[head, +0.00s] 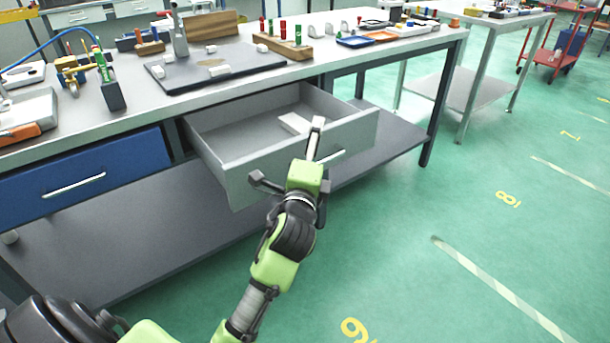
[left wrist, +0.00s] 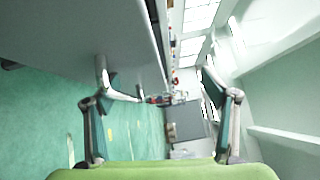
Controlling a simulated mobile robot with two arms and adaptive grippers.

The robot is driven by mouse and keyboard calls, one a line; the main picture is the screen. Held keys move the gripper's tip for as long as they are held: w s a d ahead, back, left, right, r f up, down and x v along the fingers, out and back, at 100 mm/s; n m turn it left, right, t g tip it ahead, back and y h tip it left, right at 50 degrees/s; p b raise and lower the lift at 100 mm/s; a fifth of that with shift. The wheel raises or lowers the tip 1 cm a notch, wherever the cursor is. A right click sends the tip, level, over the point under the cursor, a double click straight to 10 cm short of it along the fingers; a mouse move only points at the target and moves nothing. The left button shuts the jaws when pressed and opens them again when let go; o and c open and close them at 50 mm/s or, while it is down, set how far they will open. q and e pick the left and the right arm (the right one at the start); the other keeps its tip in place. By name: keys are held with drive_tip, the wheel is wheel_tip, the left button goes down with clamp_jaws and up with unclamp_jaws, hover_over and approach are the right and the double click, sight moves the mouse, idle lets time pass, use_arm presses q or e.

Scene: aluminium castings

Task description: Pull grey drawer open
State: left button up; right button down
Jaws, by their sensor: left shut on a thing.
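The grey drawer (head: 228,178) stands pulled out from under the workbench in the head view, with its inside showing. A small white block (head: 294,123) lies in it near the front. My left gripper (head: 287,150) is at the drawer's front, shut on its bar handle (head: 335,157), although its fingers look spread. In the left wrist view the handle (left wrist: 103,76) lies by the left finger of my gripper (left wrist: 158,80), beside the grey drawer front (left wrist: 100,35). The exact contact is partly hidden. My right gripper is not in view.
A shut blue drawer (head: 85,190) with a bar handle is to the left. The workbench top (head: 135,105) holds a dark plate, wooden blocks and tools. A lower shelf (head: 130,250) runs beneath. Green floor (head: 420,200) is clear at right, before a second table (head: 490,22).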

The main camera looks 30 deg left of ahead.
use_arm(q)
drive_tip(key=shift+t, duration=0.3)
drive_tip(key=shift+s+d+r, duration=0.25)
drive_tip(key=shift+s, duration=0.65)
drive_tip(key=shift+s+d+r, duration=0.25)
drive_tip(key=shift+s+r, duration=0.05)
drive_tip(key=shift+s, duration=0.6)
drive_tip(key=shift+s+d+r, duration=0.25)
drive_tip(key=shift+s, duration=0.65)
drive_tip(key=shift+c, duration=1)
drive_tip(key=shift+s+d+f, duration=0.15)
drive_tip(key=shift+s+f, duration=0.05)
drive_tip(key=shift+s, duration=0.2)
drive_tip(key=shift+c, duration=0.7)
drive_tip(key=shift+v, duration=1.1)
drive_tip(key=shift+s+d+r, duration=0.15)
drive_tip(key=shift+s+d, duration=0.05)
drive_tip(key=shift+s, duration=0.25)
drive_tip(key=shift+s+d+r, duration=0.1)
drive_tip(key=shift+s+d, duration=0.15)
drive_tip(key=shift+s, duration=0.25)
drive_tip(key=c, duration=0.7)
drive_tip(key=shift+s+d+f, duration=0.3)
drive_tip(key=shift+s+f, duration=0.1)
drive_tip(key=shift+s, duration=0.2)
